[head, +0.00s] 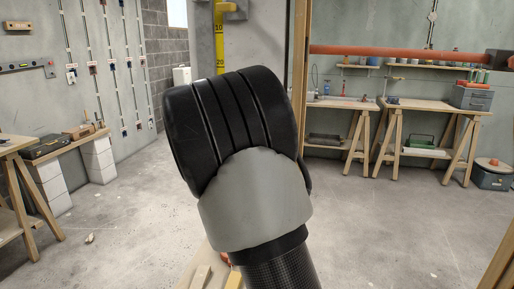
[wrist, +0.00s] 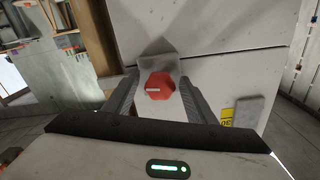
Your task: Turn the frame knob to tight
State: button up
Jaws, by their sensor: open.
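The frame knob (wrist: 159,86) is a red knob with a pale pointer bar, on a light grey plate in the middle of the wrist view. Its pointer bar lies nearly level, toward the picture's left side. My gripper (wrist: 158,88) is open, with one finger on each side of the knob in the picture. I cannot tell whether either finger touches it. In the head view my arm covers the middle, and the knob and fingers are hidden there.
A yellow measuring scale (head: 219,38) stands on a grey panel behind my arm. An orange pipe (head: 400,51) runs across the upper right. Workbenches (head: 425,104) stand at the back right, and a wooden bench (head: 15,145) at the left. The concrete floor between is mostly clear.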

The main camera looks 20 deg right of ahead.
jog(key=shift+s, duration=0.1)
jog(key=p+v, duration=0.3)
jog(key=v, duration=1.4)
jog(key=shift+a, duration=0.2)
jog(key=shift+r, duration=0.1)
